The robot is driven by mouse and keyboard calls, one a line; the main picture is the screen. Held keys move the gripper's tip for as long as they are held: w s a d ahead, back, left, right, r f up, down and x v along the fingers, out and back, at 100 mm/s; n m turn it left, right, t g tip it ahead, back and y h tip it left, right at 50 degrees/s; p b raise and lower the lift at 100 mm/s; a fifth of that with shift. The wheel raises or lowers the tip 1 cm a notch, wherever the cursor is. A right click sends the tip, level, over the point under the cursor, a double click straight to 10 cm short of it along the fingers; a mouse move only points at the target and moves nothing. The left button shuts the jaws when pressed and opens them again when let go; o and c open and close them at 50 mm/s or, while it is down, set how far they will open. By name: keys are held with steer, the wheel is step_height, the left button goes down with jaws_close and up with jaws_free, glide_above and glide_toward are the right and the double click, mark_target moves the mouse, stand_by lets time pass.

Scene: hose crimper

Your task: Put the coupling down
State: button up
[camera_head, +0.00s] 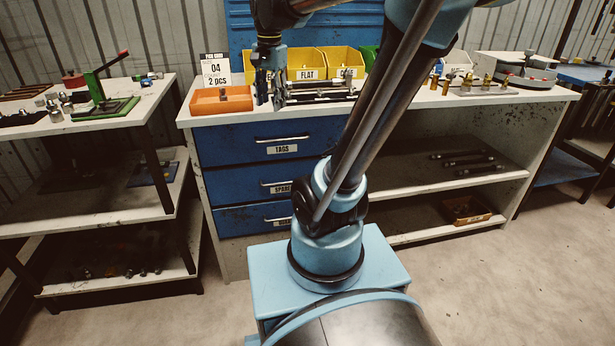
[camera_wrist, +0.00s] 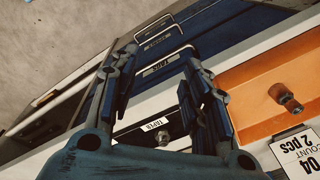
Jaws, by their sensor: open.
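My gripper (camera_head: 270,92) is open, with nothing held between its fingers, pointing down over the workbench just right of the orange tray. In the wrist view its two fingers (camera_wrist: 158,62) are spread apart. A small brownish metal fitting, which looks like the coupling (camera_wrist: 286,97), lies in the orange tray (camera_wrist: 262,75), to the right of the fingers and apart from them. The tray also shows in the head view (camera_head: 208,107). Another small dark fitting (camera_wrist: 163,138) shows between the finger bases beside a TAPER label (camera_wrist: 148,125).
A card reading 04, 2 pcs (camera_head: 215,70) stands behind the tray. Yellow bins (camera_head: 307,60) line the bench back. Dark racks with parts (camera_head: 320,95) lie right of my gripper. Blue drawers (camera_head: 250,143) are below; a green press (camera_head: 105,105) stands on the left bench.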

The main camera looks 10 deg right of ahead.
steer(key=s+d+f+n, duration=0.3)
steer(key=s+f+n, duration=0.1)
steer(key=s+f, duration=0.4)
steer(key=s+d+f+n+t, duration=0.1)
steer(key=s+d+f+n, duration=0.3)
steer(key=s+f, duration=0.4)
step_height(320, 180, down, 3)
steer(key=shift+r+n, duration=0.2)
steer(key=shift+n, duration=0.5)
steer(key=shift+d, duration=0.1)
